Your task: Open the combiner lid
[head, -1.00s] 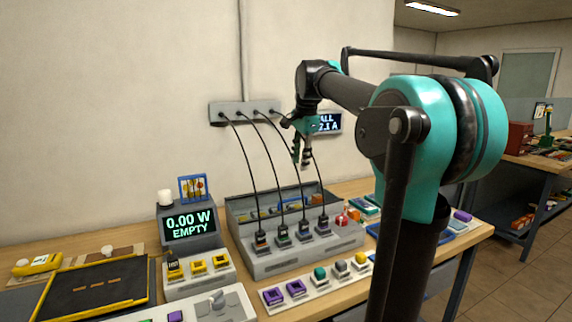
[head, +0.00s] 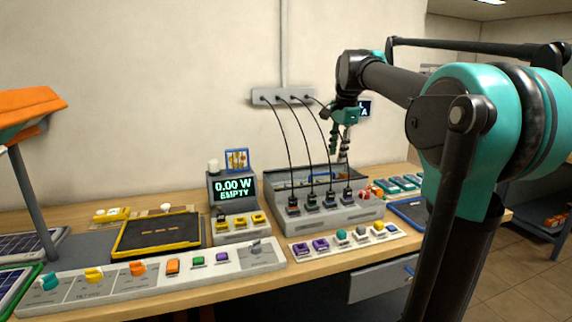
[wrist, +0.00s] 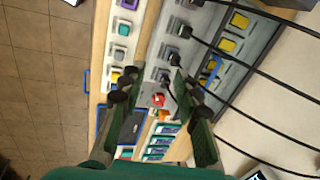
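The combiner (head: 345,218) is a grey box on the bench, with several black cables plugged into its front ledge. It also shows in the wrist view (wrist: 158,75). Behind the ledge is a dark-edged rear section with yellow parts and a blue bar-like piece (wrist: 211,71). I cannot tell whether a clear lid covers this section. My gripper (head: 339,158) hangs above the combiner's rear right part, apart from it. In the wrist view my gripper (wrist: 158,88) has its fingers spread wide, with nothing held between them.
The cables rise to a grey wall strip (head: 283,96) and pass close to my gripper. A display reading 0.00 W EMPTY (head: 233,190) stands left. A strip of coloured buttons (head: 330,252) lies in front.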

